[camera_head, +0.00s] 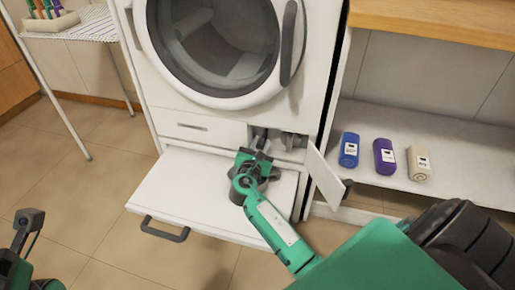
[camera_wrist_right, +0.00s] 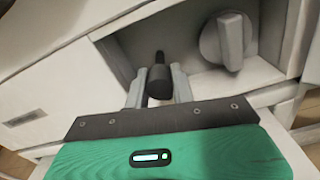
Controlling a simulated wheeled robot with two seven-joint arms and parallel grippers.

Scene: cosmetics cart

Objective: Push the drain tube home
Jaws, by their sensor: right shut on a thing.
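The drain tube (camera_wrist_right: 160,78) is a short dark tube with a thick rounded end, inside the open compartment at the bottom of the white washing machine (camera_head: 165,95). My right gripper (camera_head: 262,140) reaches into that compartment. In the right wrist view its two grey fingers (camera_wrist_right: 158,84) stand on either side of the tube and are shut on it. The tube's thin rear part runs toward the compartment's back wall; how deep it sits there I cannot tell. A round light-grey knob (camera_wrist_right: 230,40) is to the tube's right. Part of my left arm's dark end (camera_head: 28,222) shows at the left edge; its fingers are unclear.
The small compartment door (camera_head: 324,178) hangs open on the right. A white pull-out board (camera_head: 185,190) with a dark handle (camera_head: 165,229) lies below. A wire rack (camera_head: 90,28) stands left.

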